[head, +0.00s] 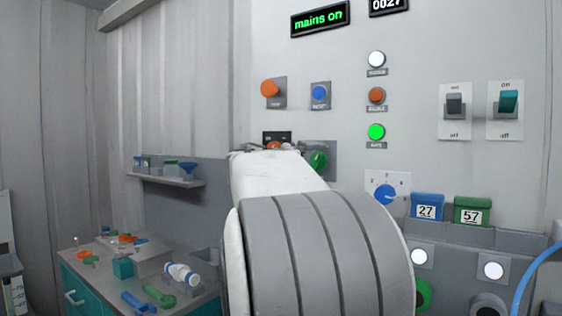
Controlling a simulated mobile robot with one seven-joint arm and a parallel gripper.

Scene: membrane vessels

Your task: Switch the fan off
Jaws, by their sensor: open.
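No fan can be made out, and I cannot read which control is labelled for it. My white and grey arm reaches up to the wall panel. My gripper (272,147) shows only in part at its far end, its jaws open, just in front of a small dark plate (278,136) with an orange part. A green knob (318,159) is just right of the gripper. On the right are two on/off switches, a dark grey one (454,105) and a teal one (508,102). The teal one looks tilted up towards "on".
An orange knob (270,89), blue button (319,93), lit green lamp (376,132) and blue dial (386,195) are on the panel. A display (320,19) reads "mains on". A cluttered bench (78,268) and shelf (165,178) stand left. A blue hose (535,275) curves right.

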